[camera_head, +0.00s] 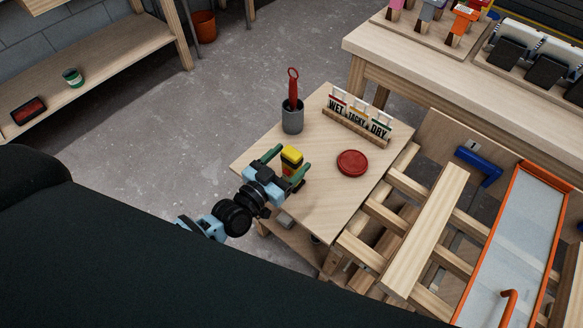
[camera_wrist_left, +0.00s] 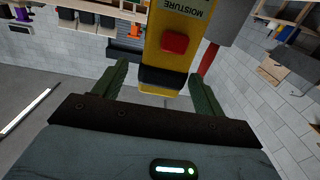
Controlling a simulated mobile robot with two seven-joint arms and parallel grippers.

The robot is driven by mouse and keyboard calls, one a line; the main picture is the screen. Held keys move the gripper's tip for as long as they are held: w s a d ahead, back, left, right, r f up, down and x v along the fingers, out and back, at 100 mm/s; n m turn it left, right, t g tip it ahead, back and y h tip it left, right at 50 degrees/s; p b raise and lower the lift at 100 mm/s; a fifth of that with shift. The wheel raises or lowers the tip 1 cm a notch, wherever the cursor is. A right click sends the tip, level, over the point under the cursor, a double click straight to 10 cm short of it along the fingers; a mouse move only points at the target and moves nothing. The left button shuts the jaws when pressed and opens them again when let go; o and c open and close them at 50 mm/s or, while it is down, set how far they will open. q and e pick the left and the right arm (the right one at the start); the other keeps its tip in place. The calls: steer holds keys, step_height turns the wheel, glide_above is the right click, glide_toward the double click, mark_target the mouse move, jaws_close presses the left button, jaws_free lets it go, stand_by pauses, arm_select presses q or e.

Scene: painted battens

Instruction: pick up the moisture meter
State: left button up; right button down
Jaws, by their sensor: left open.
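The moisture meter (camera_head: 291,154) is yellow with a dark part and stands at the left part of the small wooden table (camera_head: 322,215). In the left wrist view the meter (camera_wrist_left: 180,62) shows a MOISTURE label, a red button and a black end. My left gripper (camera_head: 286,168) is open, with its green fingers on either side of the meter. The fingers also show in the left wrist view (camera_wrist_left: 160,78), with a gap visible beside the meter. The meter's lower part is partly hidden by the gripper in the head view. My right gripper is not in view.
A grey cup (camera_head: 292,120) with a red-handled tool stands behind the meter. A WET, TACKY, DRY sign rack (camera_head: 358,121) and a red round lid (camera_head: 352,163) are to the right. Wooden battens (camera_head: 428,230) lie beyond the table's right edge.

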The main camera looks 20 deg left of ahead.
mark_target(297, 151)
arm_select(q)
steer(key=x, duration=0.3)
steer(key=shift+w+r, duration=0.15)
steer(key=shift+w, duration=0.2)
steer(key=c, duration=1.1)
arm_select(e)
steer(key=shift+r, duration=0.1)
arm_select(q)
steer(key=shift+r, duration=0.1)
steer(key=shift+c, duration=0.2)
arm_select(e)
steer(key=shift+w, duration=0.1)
arm_select(q)
step_height(297, 151, up, 4)
steer(key=shift+s+p, duration=0.1)
steer(key=shift+p, duration=0.55)
steer(key=s+a, duration=0.9)
steer(key=s, duration=0.4)
steer(key=shift+r+b, duration=0.35)
steer(key=shift+r, duration=0.1)
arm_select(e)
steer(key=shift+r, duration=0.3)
arm_select(q)
steer(key=shift+a, duration=0.1)
